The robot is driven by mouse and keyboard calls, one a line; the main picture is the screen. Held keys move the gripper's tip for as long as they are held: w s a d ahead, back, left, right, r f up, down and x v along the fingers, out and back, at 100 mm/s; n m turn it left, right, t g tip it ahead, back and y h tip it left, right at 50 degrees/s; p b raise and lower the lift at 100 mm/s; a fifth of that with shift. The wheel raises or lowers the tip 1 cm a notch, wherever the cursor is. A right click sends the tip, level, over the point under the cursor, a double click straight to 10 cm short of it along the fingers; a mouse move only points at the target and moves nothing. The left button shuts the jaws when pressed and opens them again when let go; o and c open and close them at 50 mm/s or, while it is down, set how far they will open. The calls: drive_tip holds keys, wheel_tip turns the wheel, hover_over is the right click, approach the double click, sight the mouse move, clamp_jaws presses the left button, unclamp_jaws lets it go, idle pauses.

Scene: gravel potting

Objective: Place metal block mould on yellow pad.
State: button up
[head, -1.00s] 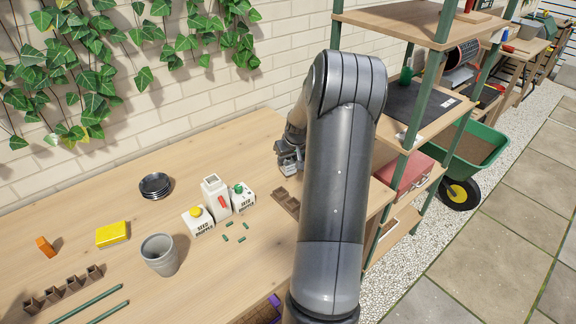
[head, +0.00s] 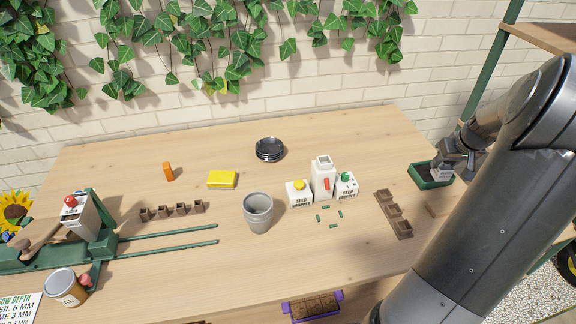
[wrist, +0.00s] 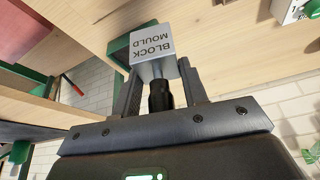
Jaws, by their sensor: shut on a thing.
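The metal block mould (wrist: 152,47) is a grey block with "BLOCK MOULD" printed on its face. In the wrist view it sits between the fingers of my gripper (wrist: 160,85), which is shut on it. In the head view my gripper (head: 447,163) is at the right, seen in front of a green tray, and the mould there is small and hard to make out. The yellow pad (head: 222,179) lies flat on the bench, left of centre, well to the left of my gripper. Nothing is visible on it.
The green tray (head: 420,182) is at the bench's right end. Between it and the pad stand white seed boxes (head: 323,180), a grey pot (head: 258,217) and a stack of dark saucers (head: 269,150). An orange block (head: 168,172) is left of the pad. Brown pot strips (head: 391,218) lie right.

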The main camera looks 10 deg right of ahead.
wheel_tip(320, 180, up, 7)
drive_tip(key=shift+r, duration=0.1)
drive_tip(key=w+a+n+y, duration=0.2)
drive_tip(key=w+a+n, duration=0.4)
drive_tip(key=w+a, duration=0.6)
drive_tip(key=n+g+y, duration=0.3)
drive_tip(key=n+g, duration=0.1)
drive_tip(key=n, duration=1)
hover_over(220, 177)
wheel_tip(220, 177, down, 12)
drive_tip(key=shift+w+f, duration=0.1)
drive_tip(key=shift+f, duration=2.05)
drive_tip(key=shift+f, duration=0.1)
